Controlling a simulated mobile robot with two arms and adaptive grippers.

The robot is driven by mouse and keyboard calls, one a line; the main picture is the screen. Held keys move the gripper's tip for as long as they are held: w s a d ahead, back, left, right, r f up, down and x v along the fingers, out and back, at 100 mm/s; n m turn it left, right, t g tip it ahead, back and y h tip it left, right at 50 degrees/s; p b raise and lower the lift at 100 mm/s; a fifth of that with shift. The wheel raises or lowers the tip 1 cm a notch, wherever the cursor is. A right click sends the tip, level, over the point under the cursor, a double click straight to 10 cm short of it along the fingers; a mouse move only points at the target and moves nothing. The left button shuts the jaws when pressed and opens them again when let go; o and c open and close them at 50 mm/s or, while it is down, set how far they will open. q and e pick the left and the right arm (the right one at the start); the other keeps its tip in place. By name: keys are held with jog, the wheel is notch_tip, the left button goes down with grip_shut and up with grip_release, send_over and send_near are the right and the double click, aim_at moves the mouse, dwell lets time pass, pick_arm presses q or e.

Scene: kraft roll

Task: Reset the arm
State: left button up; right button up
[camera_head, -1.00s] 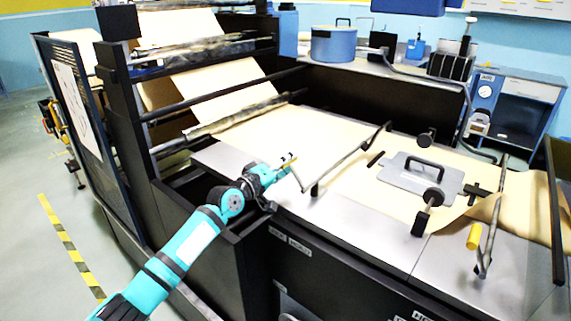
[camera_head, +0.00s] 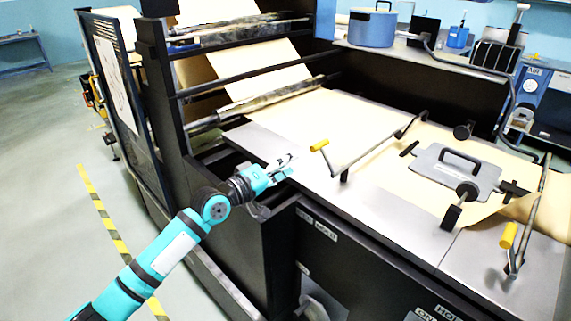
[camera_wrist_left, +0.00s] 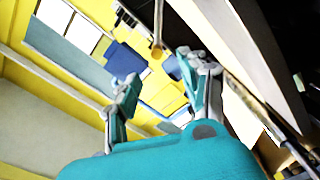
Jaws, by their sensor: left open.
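My left gripper (camera_head: 284,166) is open and empty, above the left front corner of the black machine's work surface. In the left wrist view its two teal fingers (camera_wrist_left: 158,85) stand apart with nothing between them. A crank arm with a yellow handle (camera_head: 319,145) lies just right of the gripper, apart from it in the head view. A second crank arm with a yellow handle (camera_head: 508,235) is at the right. My right gripper does not show.
Kraft paper (camera_head: 345,122) runs over the table under a grey plate with a black handle (camera_head: 455,172). Dark rollers (camera_head: 250,105) stand behind the gripper. A blue pot (camera_head: 372,27) is on the back shelf. The floor at left (camera_head: 50,150) is clear beside striped tape.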

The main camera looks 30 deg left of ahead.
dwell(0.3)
pick_arm(q)
jog(key=s+d+f+m+g+y, duration=0.1)
jog(key=s+d+f+m+g, duration=0.2)
jog(key=s+d+f, duration=0.35)
jog(key=s+d+f+m+g, duration=0.35)
jog(key=s+f, duration=0.45)
jog(key=f, duration=0.3)
jog(key=s+a+f+m+g+y, duration=0.1)
jog(key=s+f+m+g+y, duration=0.15)
jog(key=s, duration=0.85)
jog(key=s+a+f+m+g+y, duration=0.1)
jog(key=s+f+g+y, duration=0.25)
jog(key=s, duration=0.85)
notch_tip(320, 180, down, 29)
jog(key=s+g+h, duration=0.1)
jog(key=s+g, duration=0.1)
jog(key=s+a+f+g, duration=0.1)
jog(key=s+a+f, duration=0.1)
jog(key=s+f, duration=1.2)
jog(key=shift+s+a, duration=0.4)
jog(key=shift+s, duration=0.35)
